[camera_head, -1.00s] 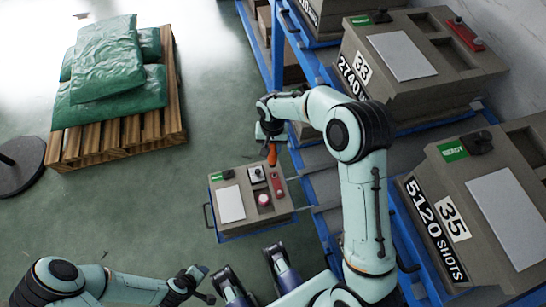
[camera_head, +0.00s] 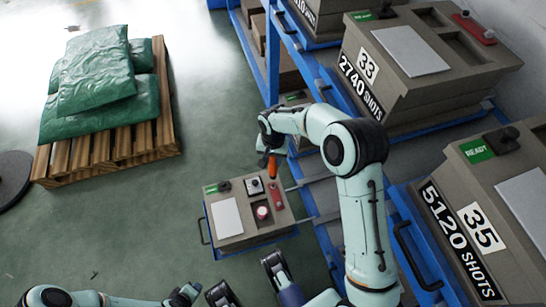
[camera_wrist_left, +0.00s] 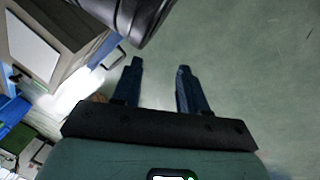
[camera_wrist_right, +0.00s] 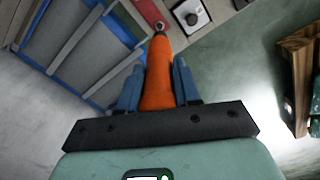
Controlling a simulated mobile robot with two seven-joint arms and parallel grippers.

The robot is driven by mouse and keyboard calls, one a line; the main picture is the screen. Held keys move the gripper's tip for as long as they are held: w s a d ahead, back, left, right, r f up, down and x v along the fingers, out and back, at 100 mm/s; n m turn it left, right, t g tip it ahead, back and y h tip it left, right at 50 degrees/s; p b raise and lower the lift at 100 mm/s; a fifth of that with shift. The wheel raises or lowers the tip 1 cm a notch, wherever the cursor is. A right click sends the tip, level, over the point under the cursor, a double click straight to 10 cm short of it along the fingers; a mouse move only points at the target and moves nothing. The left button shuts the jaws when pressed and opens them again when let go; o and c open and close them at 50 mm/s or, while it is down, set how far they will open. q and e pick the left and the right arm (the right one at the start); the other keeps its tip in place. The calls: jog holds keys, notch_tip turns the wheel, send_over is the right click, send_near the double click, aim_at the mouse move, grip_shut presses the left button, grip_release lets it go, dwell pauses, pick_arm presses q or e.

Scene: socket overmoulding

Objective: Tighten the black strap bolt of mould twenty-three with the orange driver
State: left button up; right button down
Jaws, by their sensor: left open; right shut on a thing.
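My right gripper (camera_head: 268,152) is shut on the orange driver (camera_head: 273,168), held tip down above the far right part of a small grey-brown mould (camera_head: 240,236). Its number is not readable. In the right wrist view the driver (camera_wrist_right: 158,85) points at the end of a red strap (camera_wrist_right: 148,12), close to a dark bolt (camera_wrist_right: 158,27); I cannot tell whether they touch. The red strap (camera_head: 278,197) lies along the mould's right side. My left gripper (camera_wrist_left: 157,85) is open and empty above the floor, away from the mould.
The mould sits on a blue pulled-out drawer beside the blue rack (camera_head: 273,60). Mould 33 (camera_head: 395,85) and mould 35 (camera_head: 490,235) stand on the rack at right. A pallet (camera_head: 105,150) with green sacks (camera_head: 100,90) stands at left. Floor (camera_head: 110,220) between is clear.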

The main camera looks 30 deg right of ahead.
aim_at(273, 172)
jog(key=shift+f+b, duration=1)
jog(key=shift+f, duration=1)
pick_arm(q)
jog(key=s+a+f+g+b, duration=0.1)
jog(key=s+f+g, duration=0.1)
jog(key=s+f, duration=0.4)
jog(key=shift+s+g, duration=0.3)
jog(key=shift+s, duration=0.25)
pick_arm(e)
jog(key=shift+f, duration=1.4)
pick_arm(q)
jog(key=shift+r, duration=0.35)
jog(key=shift+f+b, duration=0.55)
pick_arm(e)
jog(key=shift+s+f, duration=0.1)
jog(key=shift+f, duration=1.2)
